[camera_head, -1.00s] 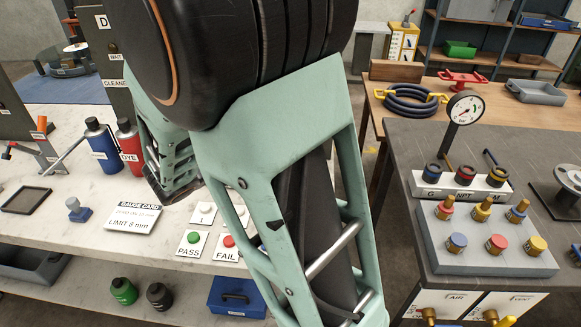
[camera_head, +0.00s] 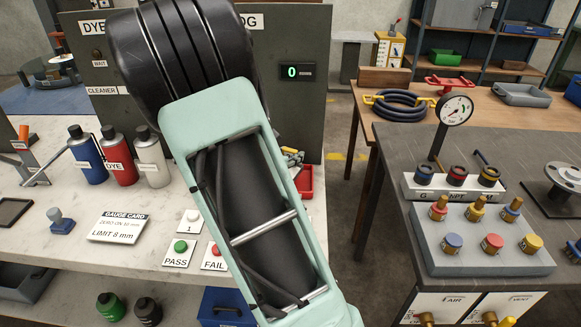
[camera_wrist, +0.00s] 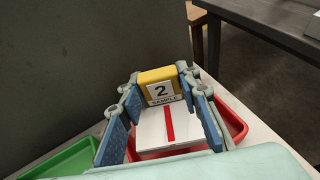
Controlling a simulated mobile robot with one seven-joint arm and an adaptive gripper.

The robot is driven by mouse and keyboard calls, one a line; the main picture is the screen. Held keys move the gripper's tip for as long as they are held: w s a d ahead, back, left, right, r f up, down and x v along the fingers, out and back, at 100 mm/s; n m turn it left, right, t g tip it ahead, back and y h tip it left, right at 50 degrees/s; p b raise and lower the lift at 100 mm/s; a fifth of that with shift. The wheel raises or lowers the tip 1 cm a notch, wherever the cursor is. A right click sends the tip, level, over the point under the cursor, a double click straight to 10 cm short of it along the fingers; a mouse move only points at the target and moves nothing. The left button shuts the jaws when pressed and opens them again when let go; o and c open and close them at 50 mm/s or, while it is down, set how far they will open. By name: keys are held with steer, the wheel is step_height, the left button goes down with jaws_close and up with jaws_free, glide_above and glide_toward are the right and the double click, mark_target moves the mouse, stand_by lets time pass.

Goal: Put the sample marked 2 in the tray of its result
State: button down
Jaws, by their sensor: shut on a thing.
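In the wrist view, the sample marked 2 (camera_wrist: 162,90) has a yellow end with a "2 SAMPLE" label and a white face with a red line. My gripper (camera_wrist: 165,118) is shut on it, one blue-padded finger on each side. The red tray (camera_wrist: 236,122) lies below and behind the sample, partly hidden by it and the fingers. The green tray (camera_wrist: 68,160) is at lower left. In the head view, the red tray (camera_head: 306,181) shows at the bench's right end; my arm hides most of the gripper. I cannot tell whether the sample touches the tray.
A dark panel with a display reading 0 (camera_head: 297,72) stands behind the bench. Spray cans (camera_head: 120,158), a gauge card (camera_head: 118,228), and PASS (camera_head: 179,252) and FAIL (camera_head: 214,256) buttons are on the bench. A floor gap separates it from the right-hand table (camera_head: 400,165).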

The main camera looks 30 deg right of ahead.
steer(key=shift+w+d+f+b, duration=0.1)
steer(key=shift+d+f+b, duration=0.1)
steer(key=shift+f, duration=0.7)
steer(key=shift+w+d+f+b, duration=0.1)
steer(key=shift+d+f+b, duration=0.05)
steer(key=shift+f, duration=0.75)
steer(key=shift+f, duration=0.15)
steer(key=c, duration=1.4)
jaws_free()
steer(key=shift+s, duration=0.1)
steer(key=shift+c, duration=0.2)
steer(key=p+v, duration=0.1)
steer(key=v, duration=1.1)
steer(key=shift+r, duration=0.2)
